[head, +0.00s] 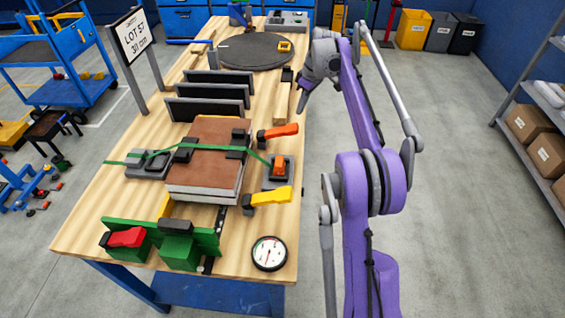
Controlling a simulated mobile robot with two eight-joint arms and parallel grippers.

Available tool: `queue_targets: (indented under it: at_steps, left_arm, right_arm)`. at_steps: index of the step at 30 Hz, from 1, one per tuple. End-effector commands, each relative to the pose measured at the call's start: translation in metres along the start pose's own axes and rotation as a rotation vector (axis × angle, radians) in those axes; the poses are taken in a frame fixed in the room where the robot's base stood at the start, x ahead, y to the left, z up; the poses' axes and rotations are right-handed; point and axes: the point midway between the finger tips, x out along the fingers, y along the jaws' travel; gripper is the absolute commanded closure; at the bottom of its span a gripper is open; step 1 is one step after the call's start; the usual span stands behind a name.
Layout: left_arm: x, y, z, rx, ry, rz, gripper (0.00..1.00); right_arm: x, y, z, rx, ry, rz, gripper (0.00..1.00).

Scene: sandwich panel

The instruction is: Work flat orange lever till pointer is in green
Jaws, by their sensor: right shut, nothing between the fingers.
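An orange lever (279,131) on a black clamp lies nearly flat at the right edge of the sandwich panel (205,150). A second, smaller orange handle (279,166) stands in a grey base where the green strap ends. I cannot tell for certain which is the task's lever. The round white gauge (269,253) sits at the table's front right; its pointer and coloured zones are too small to read. My right gripper (301,108) is shut and empty, beyond both orange handles, near the table's right edge. My left gripper is out of view.
A yellow-handled clamp (268,197) and a red-handled green clamp (126,238) stand near the panel. Upright dark plates (205,90) and a dark disc (250,51) are farther back. The wooden table (110,190) is bare at left. Floor right of it is clear.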

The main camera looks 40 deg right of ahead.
Motion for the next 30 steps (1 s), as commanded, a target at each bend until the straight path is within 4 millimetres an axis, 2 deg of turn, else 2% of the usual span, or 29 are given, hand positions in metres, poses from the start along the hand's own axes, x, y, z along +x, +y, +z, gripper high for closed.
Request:
queue_targets:
  at_steps: [14,30]
  left_arm:
    - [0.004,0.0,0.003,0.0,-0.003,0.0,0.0]
    - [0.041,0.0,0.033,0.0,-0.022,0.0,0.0]
  right_arm:
    - [0.008,0.0,-0.003,0.0,-0.001,0.001,1.0]
    - [0.068,0.0,-0.002,0.001,-0.001,0.0,1.0]
